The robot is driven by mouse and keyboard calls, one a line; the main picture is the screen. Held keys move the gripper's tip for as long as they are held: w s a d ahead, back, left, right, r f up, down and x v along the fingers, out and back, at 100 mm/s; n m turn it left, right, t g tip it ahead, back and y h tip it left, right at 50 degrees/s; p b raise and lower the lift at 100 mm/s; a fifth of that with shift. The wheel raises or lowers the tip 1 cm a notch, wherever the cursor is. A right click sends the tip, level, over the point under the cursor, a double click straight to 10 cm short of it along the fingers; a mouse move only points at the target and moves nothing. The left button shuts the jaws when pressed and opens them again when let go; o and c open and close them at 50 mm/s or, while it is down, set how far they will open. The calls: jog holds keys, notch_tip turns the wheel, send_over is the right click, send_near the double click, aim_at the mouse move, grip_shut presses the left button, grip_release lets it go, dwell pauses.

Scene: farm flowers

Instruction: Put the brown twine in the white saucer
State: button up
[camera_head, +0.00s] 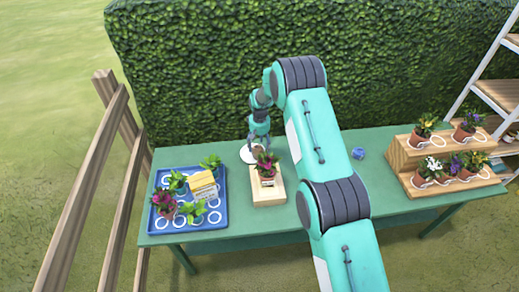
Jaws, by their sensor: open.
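The white saucer (246,154) lies on the green table, behind the potted plant on the wooden stand. A small brown shape, seemingly the brown twine (257,152), shows at the saucer's right part, partly hidden by the plant's leaves. I cannot tell whether it rests inside the saucer or over its rim. My gripper (259,143) points down just above the saucer and the brown shape, its fingers apart. I cannot see any contact between the fingers and the twine.
A potted plant (267,167) on a wooden stand (270,195) is close in front. A blue tray (157,224) with plants and a yellowish box (203,184) is left. A blue ball (358,153) lies right of my arm. A stepped wooden shelf (406,159) holds several pots.

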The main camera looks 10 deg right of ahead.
notch_tip(320, 180, up, 10)
dwell(0.5)
dwell(0.6)
jog(key=s+d+r+t, duration=0.1)
jog(key=s+r, duration=0.3)
jog(key=r, duration=0.6)
jog(key=s+d+r, duration=0.1)
jog(key=s+r, duration=0.3)
jog(key=r, duration=0.6)
jog(key=s+d+r+m+t, duration=0.1)
jog(key=s+d+r+t, duration=0.15)
jog(key=s+r, duration=1.25)
jog(key=s+d+r, duration=0.1)
jog(key=s+r, duration=0.3)
jog(key=s, duration=0.4)
jog(key=s+d+r, duration=0.2)
jog(key=s+r, duration=0.3)
jog(key=s, duration=0.3)
jog(key=s+d+f+m+t, duration=0.1)
jog(key=s+f+t, duration=0.1)
jog(key=s, duration=1.7)
jog(key=shift+f+m, duration=0.15)
jog(key=shift+m, duration=0.15)
